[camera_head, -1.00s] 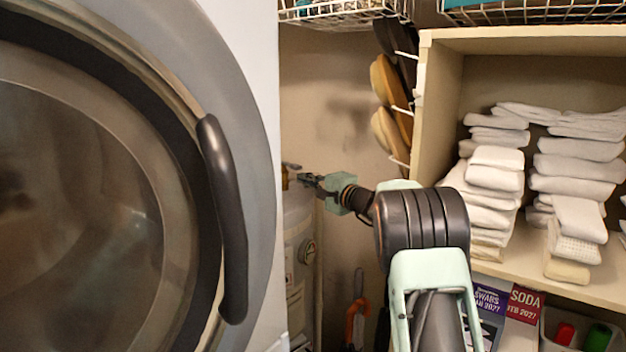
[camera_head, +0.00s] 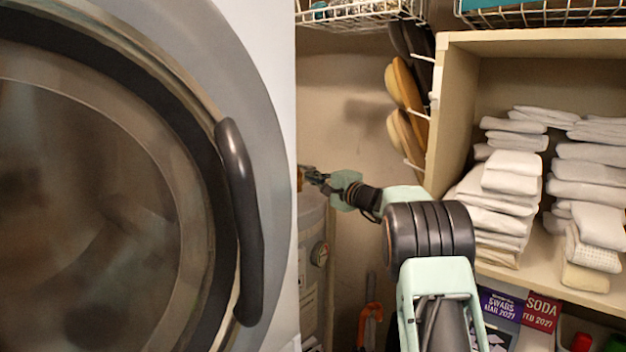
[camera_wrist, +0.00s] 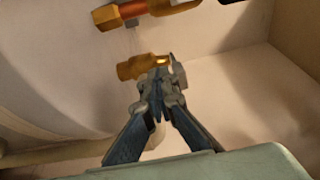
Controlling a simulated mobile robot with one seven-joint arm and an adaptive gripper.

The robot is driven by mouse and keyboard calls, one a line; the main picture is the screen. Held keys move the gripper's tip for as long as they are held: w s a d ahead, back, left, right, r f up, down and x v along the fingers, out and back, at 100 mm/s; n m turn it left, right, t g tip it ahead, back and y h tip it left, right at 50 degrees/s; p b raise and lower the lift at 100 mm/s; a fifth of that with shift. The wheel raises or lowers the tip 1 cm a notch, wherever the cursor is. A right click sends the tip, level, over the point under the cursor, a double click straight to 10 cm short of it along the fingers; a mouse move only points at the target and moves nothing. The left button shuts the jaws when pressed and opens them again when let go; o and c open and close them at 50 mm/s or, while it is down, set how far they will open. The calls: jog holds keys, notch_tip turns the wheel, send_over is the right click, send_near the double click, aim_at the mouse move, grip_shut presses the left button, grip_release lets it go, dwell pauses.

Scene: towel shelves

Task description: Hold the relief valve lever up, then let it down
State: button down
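A brass valve piece (camera_wrist: 140,66) lies just beyond my gripper's fingertips in the wrist view. In the head view, a small brass fitting (camera_head: 301,178) shows at the right edge of the washer. My gripper (camera_wrist: 164,85) has its two fingers brought together at the tips, close beside the brass piece. It also shows small in the head view (camera_head: 315,177). I cannot make out a separate lever, and the tips may hide it. I cannot tell whether they touch the brass. The tank (camera_head: 312,240) stands below the fitting, partly hidden by the washer.
A brass and red fitting (camera_wrist: 140,10) crosses the top of the wrist view. The washer (camera_head: 275,150) fills the left of the head view. A shelf unit (camera_head: 452,110) with white towels (camera_head: 515,165) stands right. Hanging sandals (camera_head: 403,85) and wire baskets (camera_head: 365,14) are near the wall.

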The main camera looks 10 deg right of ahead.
aim_at(310, 166)
jog(key=shift+w+a+r+p, duration=0.15)
jog(key=shift+r+p, duration=0.25)
jog(key=shift+r, duration=0.4)
jog(key=shift+w+a+r+p, duration=0.1)
jog(key=shift+w+r+p, duration=0.2)
jog(key=shift+r, duration=0.5)
jog(key=shift+w+a+r+p, duration=0.1)
jog(key=shift+r+p, duration=0.35)
jog(key=shift+r, duration=0.35)
jog(key=shift+f, duration=0.1)
dwell(4.8)
